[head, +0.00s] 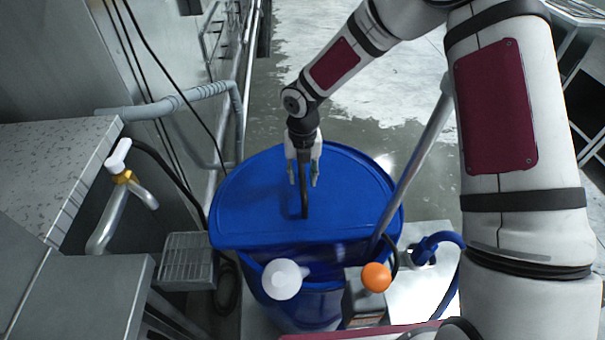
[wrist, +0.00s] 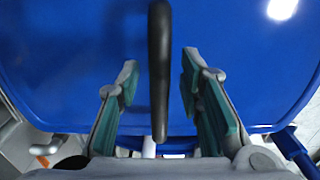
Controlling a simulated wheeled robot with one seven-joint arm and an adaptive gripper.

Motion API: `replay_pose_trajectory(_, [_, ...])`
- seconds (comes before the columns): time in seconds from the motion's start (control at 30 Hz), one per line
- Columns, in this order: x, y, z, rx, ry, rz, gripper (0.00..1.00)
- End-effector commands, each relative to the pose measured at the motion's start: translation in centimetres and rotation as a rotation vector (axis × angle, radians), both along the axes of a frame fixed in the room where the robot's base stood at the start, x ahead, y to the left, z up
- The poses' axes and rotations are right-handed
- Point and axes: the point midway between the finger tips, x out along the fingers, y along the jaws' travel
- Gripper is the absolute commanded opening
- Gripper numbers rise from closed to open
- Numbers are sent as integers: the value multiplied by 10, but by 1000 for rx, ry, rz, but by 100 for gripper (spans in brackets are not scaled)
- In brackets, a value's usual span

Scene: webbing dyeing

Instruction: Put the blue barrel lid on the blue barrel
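The blue barrel lid (head: 250,195) is a wide disc with a black upright handle (head: 304,208). It lies over most of the blue barrel (head: 310,303), with a dark blue gap showing below its front edge. I cannot tell whether it is seated on the rim at the back. My gripper (head: 303,182) points down at the handle. In the wrist view, the fingers (wrist: 159,75) stand apart on either side of the handle (wrist: 159,40), with a gap on both sides. The blue lid (wrist: 70,50) fills the view behind them.
A metal rod (head: 415,150) slants down at the lid's right edge. A white knob (head: 282,279) and an orange ball (head: 376,277) stand in front of the barrel. A counter (head: 50,170) and tap (head: 122,185) are at left. Wet floor (head: 350,90) lies behind.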

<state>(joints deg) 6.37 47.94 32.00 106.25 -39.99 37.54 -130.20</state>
Motion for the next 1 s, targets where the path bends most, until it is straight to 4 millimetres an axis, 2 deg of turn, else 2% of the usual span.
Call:
replay_pose_trajectory(0.17, [1,0,6,0,-2,-1,34])
replay_pose_trajectory(0.27, [2,-1,18,1,-3,-3,34])
replay_pose_trajectory(0.7, [1,-1,102,0,-2,0,34])
replay_pose_trajectory(0.83, [1,0,115,0,-1,0,34])
replay_pose_trajectory(1.0, [0,0,122,0,1,1,34])
